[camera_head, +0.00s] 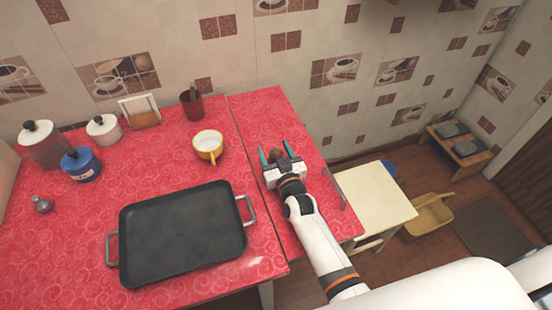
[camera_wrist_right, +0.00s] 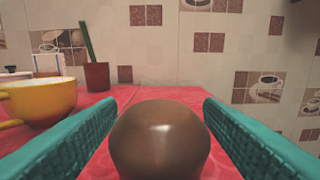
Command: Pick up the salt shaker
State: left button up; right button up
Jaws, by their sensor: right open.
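A brown, round-topped object (camera_head: 276,155), which looks like the salt shaker, stands on the red counter's right section. It also shows large in the right wrist view (camera_wrist_right: 160,140), where its lower part is out of frame. My right gripper (camera_head: 275,158) is open, with its teal fingers on both sides of this object. In the wrist view a gap shows between it and each finger. My left gripper is not in view.
A yellow cup (camera_head: 208,146) and a dark red pot (camera_head: 191,104) stand left of my gripper. A black tray (camera_head: 182,232) lies in front. Several containers, including a blue jar (camera_head: 80,165), and a small grey item (camera_head: 42,205) are at left. A cream stool (camera_head: 372,196) stands right.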

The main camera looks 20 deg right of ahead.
jog(key=shift+w, duration=0.25)
jog(key=c, duration=1.1)
